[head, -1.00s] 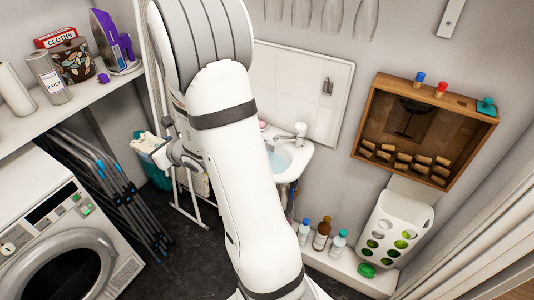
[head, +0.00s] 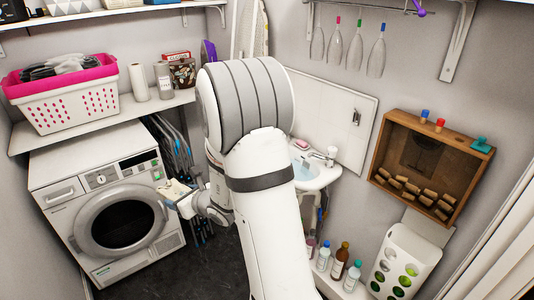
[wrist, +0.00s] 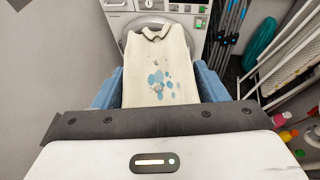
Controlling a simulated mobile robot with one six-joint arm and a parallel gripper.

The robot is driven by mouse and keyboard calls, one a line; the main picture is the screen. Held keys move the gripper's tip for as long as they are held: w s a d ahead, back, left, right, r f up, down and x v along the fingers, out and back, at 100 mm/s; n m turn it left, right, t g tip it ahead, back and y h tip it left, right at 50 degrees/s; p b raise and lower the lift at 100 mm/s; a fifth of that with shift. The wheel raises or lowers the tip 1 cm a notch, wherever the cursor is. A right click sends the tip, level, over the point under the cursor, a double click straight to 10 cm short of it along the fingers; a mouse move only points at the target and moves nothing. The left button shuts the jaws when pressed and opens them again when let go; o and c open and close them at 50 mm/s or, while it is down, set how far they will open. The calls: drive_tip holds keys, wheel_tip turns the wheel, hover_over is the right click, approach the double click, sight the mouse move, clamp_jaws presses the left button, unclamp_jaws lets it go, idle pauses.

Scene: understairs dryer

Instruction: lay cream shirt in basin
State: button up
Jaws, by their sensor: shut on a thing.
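The cream shirt (wrist: 158,62), with blue patches and a few buttons, lies between the blue fingers of my gripper (wrist: 160,88) in the wrist view. My gripper is shut on it, and the cloth extends forward past the fingers. In the head view the shirt (head: 174,189) shows small at the gripper (head: 180,197), in front of the washing machine's right side. The white basin (head: 325,178) is on the back wall, right of my arm, with light blue inside. My arm hides its left part. The shirt is well apart from the basin.
A front-loading machine (head: 98,181) stands at left under a shelf with a pink-and-white basket (head: 68,104). Folded blue-grey racks (head: 170,143) lean beside it. Several bottles (head: 341,259) stand below the basin at right. A wooden box (head: 383,150) hangs on the right wall. Dark floor (head: 190,262) is clear.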

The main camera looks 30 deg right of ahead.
drive_tip(key=shift+d, duration=0.5)
drive_tip(key=shift+w+d+f, duration=0.15)
drive_tip(key=shift+d+f, duration=0.05)
drive_tip(key=w+d+f+m+h+b, duration=0.25)
drive_tip(key=w+d+f+b, duration=0.2)
drive_tip(key=w+d, duration=0.55)
drive_tip(key=w+d+f+m+g+h+b, duration=0.1)
drive_tip(key=w+d+m+h+b, duration=0.15)
drive_tip(key=d, duration=0.95)
drive_tip(key=w+d+f+m+h+b, duration=0.2)
drive_tip(key=d+h+b, duration=0.15)
drive_tip(key=d, duration=0.95)
drive_tip(key=w+d+f+m+g+h+b, duration=0.1)
drive_tip(key=w+d+m+h+b, duration=0.2)
drive_tip(key=d, duration=0.9)
wheel_tip(320, 180, down, 10)
drive_tip(key=s+b, duration=0.1)
drive_tip(key=b, duration=0.4)
drive_tip(key=shift+a+b, duration=0.15)
drive_tip(key=shift+b, duration=0.25)
drive_tip(key=shift+t+y, duration=0.25)
drive_tip(key=shift+t, duration=0.05)
drive_tip(key=o, duration=1.1)
drive_tip(key=shift+o, duration=0.2)
drive_tip(key=shift+s, duration=0.1)
